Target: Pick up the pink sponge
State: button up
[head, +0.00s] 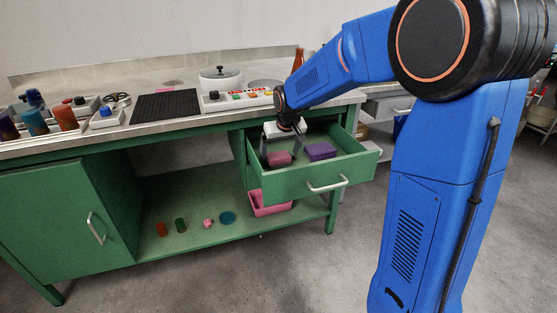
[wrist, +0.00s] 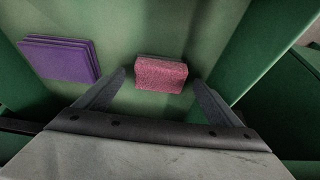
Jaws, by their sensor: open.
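The pink sponge (head: 279,158) lies in the open green drawer (head: 310,182), near its left side in the head view. In the wrist view the pink sponge (wrist: 161,74) lies on the drawer floor, just beyond and between my fingertips. My gripper (head: 279,160) points down into the drawer from above. In the wrist view my gripper (wrist: 160,82) is open, with one finger to each side of the sponge and a gap on both sides. I cannot tell how far the fingertips are above the drawer floor.
A purple block (head: 321,151) lies beside the sponge in the drawer; it also shows in the wrist view (wrist: 60,59). The drawer walls stand close around my gripper. A pink bin (head: 268,205) and several small items stand on the shelf below. The worktop (head: 140,90) holds many things.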

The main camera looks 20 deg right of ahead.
aim_at(279, 156)
jog(key=x, duration=0.2)
jog(key=shift+w+f, duration=0.1)
jog(key=shift+f, duration=0.15)
jog(key=c, duration=1.1)
jog(key=shift+r, duration=0.15)
notch_tip(279, 156, up, 10)
